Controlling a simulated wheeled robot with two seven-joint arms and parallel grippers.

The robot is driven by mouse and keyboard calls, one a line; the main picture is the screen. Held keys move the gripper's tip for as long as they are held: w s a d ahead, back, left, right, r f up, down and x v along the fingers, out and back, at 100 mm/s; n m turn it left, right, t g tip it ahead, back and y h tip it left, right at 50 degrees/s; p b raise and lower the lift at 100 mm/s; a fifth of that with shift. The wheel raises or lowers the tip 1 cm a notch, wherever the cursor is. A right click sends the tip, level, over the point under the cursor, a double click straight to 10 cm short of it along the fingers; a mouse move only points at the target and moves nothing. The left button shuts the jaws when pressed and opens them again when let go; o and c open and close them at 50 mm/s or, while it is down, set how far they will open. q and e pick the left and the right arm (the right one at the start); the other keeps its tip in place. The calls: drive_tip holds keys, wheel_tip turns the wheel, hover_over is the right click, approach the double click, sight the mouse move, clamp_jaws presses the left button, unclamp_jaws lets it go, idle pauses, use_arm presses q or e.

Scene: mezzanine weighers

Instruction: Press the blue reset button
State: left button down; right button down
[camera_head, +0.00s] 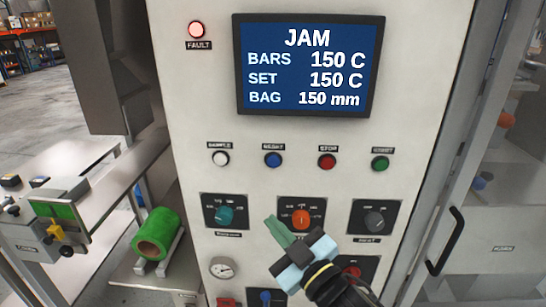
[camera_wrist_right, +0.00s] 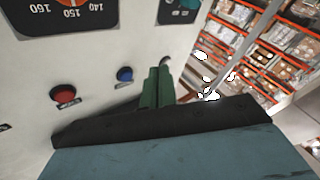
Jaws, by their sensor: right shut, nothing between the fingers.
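The blue reset button (camera_head: 273,160) sits on the white control panel in the head view, under a small label, between a white button and a red one. It also shows in the right wrist view (camera_wrist_right: 124,74), left of the fingers. My right gripper (camera_head: 277,228) is shut and empty, with its green fingers together. In the head view the fingertips appear below the blue button, beside the orange dial. In the wrist view the fingers (camera_wrist_right: 157,87) appear apart from the button. The button is unobstructed in both views. My left gripper is not in view.
The screen (camera_head: 309,65) reads JAM, and the fault lamp (camera_head: 197,30) glows. A red stop button (camera_head: 327,162) and a green button (camera_head: 380,164) are right of the blue one. The orange dial (camera_head: 300,219) is close to the fingers. A green roll (camera_head: 156,235) lies left.

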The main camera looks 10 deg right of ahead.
wheel_tip(320, 180, up, 8)
drive_tip(key=s+a+n+y, duration=0.1)
drive_tip(key=s+y, duration=0.1)
drive_tip(key=shift+s+t+p, duration=0.35)
drive_tip(key=shift+t+p, duration=0.05)
drive_tip(key=shift+f, duration=0.15)
approach(273, 162)
drive_tip(key=shift+w+a+r+b, duration=0.15)
drive_tip(key=shift+w+a+r, duration=0.2)
drive_tip(key=shift+w+a, duration=0.35)
drive_tip(key=shift+w+a+r+b, duration=0.1)
drive_tip(key=shift+w+a+r, duration=0.3)
drive_tip(key=shift+w+a, duration=0.35)
drive_tip(key=shift+w+a+r+b, duration=0.15)
drive_tip(key=shift+w+a+r, duration=0.3)
drive_tip(key=shift+a, duration=0.4)
drive_tip(key=shift+w+f, duration=0.1)
drive_tip(key=shift+w, duration=0.35)
